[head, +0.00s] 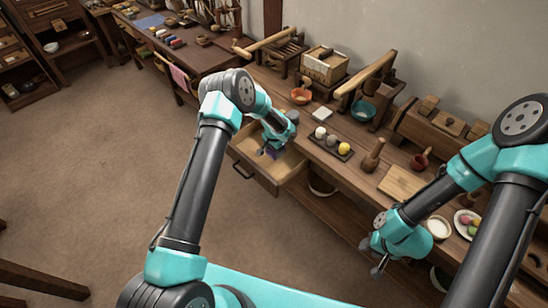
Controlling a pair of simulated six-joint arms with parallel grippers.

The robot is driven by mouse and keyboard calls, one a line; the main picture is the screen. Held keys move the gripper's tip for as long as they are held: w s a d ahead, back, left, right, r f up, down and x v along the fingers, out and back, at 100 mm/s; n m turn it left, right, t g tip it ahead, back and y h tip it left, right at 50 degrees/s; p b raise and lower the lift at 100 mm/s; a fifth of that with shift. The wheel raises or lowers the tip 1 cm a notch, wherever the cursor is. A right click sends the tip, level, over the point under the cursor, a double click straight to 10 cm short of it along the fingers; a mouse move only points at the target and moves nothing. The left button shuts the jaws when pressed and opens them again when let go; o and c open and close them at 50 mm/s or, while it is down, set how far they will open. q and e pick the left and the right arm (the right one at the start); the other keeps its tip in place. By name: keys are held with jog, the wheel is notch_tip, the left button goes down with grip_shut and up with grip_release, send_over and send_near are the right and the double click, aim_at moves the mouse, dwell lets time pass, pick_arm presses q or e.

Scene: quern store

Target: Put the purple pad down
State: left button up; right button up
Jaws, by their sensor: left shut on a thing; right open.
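The purple pad (272,153) shows as a small dark purple patch at the tip of my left gripper (267,151). My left gripper is shut on it, and the fingers hide most of it. It is over the open wooden drawer (259,171), near the drawer's back by the bench front. I cannot tell whether the pad touches the drawer floor. My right gripper (369,258) is open and empty, in front of the bench at the lower right.
The bench holds a dark tray (330,145) with several balls, a white block (321,114), an orange bowl (301,96), a teal bowl (363,111), a wooden pestle (373,155) and a cutting board (402,183). The visible front part of the drawer is bare.

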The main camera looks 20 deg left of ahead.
pick_arm(q)
jog(key=shift+f, duration=0.35)
jog(key=shift+f, duration=2.25)
jog(key=shift+f, duration=0.1)
jog(key=o, duration=1)
jog(key=shift+c, duration=0.2)
notch_tip(320, 180, up, 12)
jog(key=shift+r, duration=0.1)
